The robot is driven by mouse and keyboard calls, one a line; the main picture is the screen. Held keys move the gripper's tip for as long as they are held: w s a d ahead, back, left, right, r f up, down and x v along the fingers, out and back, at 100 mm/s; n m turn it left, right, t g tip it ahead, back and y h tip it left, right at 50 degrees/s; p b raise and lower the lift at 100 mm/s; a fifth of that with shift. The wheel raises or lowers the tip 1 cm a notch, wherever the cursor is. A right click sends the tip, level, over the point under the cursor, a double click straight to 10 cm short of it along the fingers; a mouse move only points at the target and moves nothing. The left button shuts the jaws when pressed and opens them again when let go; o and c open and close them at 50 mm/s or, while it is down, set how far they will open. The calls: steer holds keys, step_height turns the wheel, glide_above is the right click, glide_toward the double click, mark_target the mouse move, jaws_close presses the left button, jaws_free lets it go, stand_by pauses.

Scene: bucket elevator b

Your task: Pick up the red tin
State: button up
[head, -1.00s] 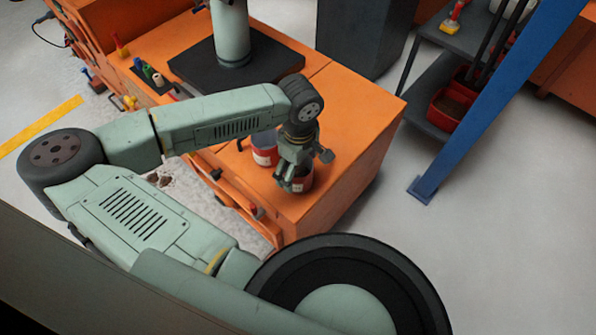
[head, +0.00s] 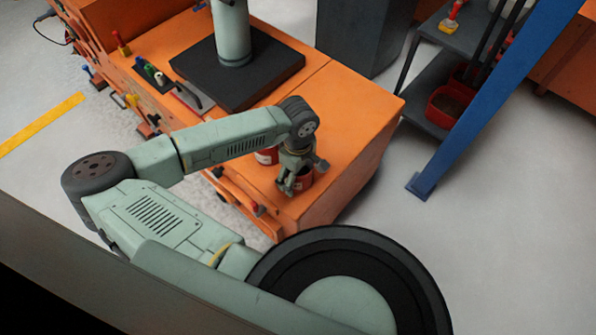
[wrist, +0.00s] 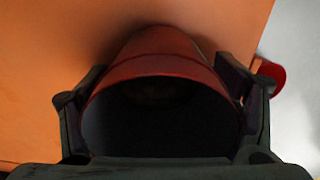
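The red tin (head: 304,179) is near the front corner of the orange bench top, partly hidden behind my gripper (head: 291,187). In the wrist view the red tin (wrist: 165,66) fills the middle, its round open mouth facing the camera and dark inside. The two fingers of my gripper (wrist: 165,110) stand wide apart, one on each side of it. I see no clear gap at either side, but whether the fingers press on it I cannot tell. A second red tin with a pale label (head: 266,156) is left of my gripper, partly hidden by my arm.
A dark plate with a pale green column (head: 232,45) stands farther back on the orange bench (head: 350,100). A blue post (head: 490,105) and a dark shelf with a red bin (head: 449,106) are at the right. Grey floor between is clear.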

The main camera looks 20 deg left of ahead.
steer(key=shift+s, duration=0.1)
steer(key=c, duration=1.2)
